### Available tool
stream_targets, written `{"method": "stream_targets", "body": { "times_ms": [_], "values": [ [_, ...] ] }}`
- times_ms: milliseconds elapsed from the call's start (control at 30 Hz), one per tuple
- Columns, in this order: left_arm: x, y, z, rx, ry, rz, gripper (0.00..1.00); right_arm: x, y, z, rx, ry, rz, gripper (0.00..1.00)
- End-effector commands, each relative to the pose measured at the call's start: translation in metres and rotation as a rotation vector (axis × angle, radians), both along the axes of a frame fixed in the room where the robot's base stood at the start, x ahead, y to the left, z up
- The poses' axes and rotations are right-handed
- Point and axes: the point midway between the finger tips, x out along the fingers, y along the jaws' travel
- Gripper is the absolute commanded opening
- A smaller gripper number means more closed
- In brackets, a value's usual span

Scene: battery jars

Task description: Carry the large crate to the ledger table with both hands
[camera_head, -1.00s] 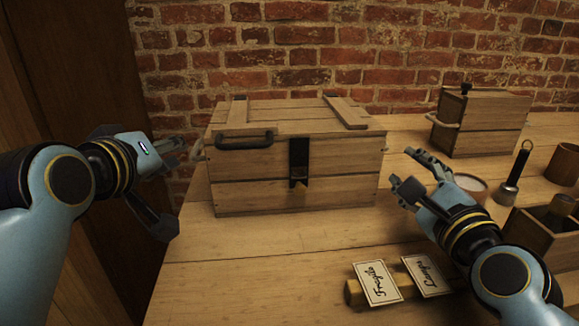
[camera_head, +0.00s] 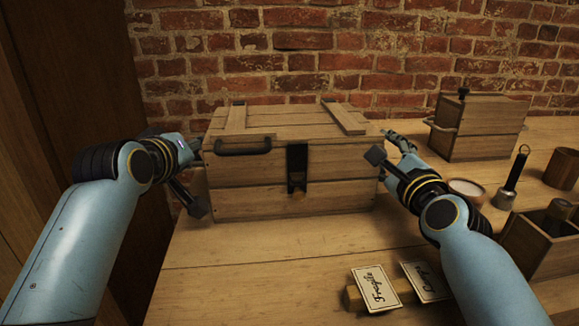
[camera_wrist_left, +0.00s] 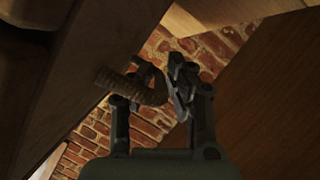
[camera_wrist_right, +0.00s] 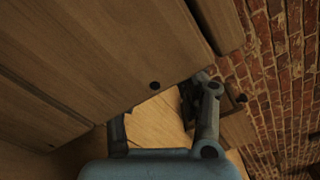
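The large wooden crate (camera_head: 330,195) stands on a wooden table, lid closed, with a dark front latch and a dark lid handle. My left gripper (camera_head: 198,178) is open at the crate's left end. In the left wrist view, the left gripper's fingers (camera_wrist_left: 160,85) are apart, with the crate's rope handle (camera_wrist_left: 115,82) between or just beside them. My right gripper (camera_head: 384,146) is open at the crate's right end. In the right wrist view, its fingers (camera_wrist_right: 160,110) are close to the crate's wall (camera_wrist_right: 100,60); no handle is visible there. I cannot identify the ledger table.
A smaller wooden box (camera_head: 478,128) stands at the back right. A round cup (camera_head: 466,190), a dark-handled tool (camera_head: 512,180) and an open box (camera_head: 540,240) stand right of my right arm. Two labels (camera_head: 375,288) lie at the front. A brick wall (camera_head: 300,60) is behind.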

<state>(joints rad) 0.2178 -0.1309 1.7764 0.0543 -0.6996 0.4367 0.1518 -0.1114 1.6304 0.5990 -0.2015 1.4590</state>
Motion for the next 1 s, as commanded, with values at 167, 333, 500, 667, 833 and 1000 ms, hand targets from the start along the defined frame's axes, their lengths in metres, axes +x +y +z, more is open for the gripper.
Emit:
{"method": "stream_targets", "body": {
  "times_ms": [167, 333, 500, 667, 833, 1000],
  "values": [
    [0.0105, -0.0008, -0.0037, 0.0, 0.001, 0.001, 0.16, 0.0111, 0.0014, 0.0003, 0.0, 0.0, 0.0, 0.37],
    [0.0118, -0.0009, -0.0038, 0.0, -0.001, 0.001, 0.16, 0.0125, 0.0016, 0.0003, 0.0, 0.0, 0.0, 0.37],
    [0.0116, -0.001, -0.004, 0.0, 0.0, 0.0, 0.11, 0.0122, 0.0015, 0.0002, 0.0, 0.0, 0.0, 0.32],
    [0.0115, -0.001, -0.004, 0.0, 0.001, 0.001, 0.0, 0.0121, 0.0015, 0.0001, 0.0, 0.0, 0.0, 0.11],
    [0.0113, -0.001, -0.0041, 0.0, 0.001, 0.001, 0.0, 0.012, 0.0014, 0.0001, 0.0, 0.0, 0.0, 0.0],
    [0.0113, -0.0009, -0.0042, 0.001, 0.0, 0.0, 0.0, 0.012, 0.0014, 0.0002, 0.0, 0.0, 0.0, 0.0]
  ]
}}
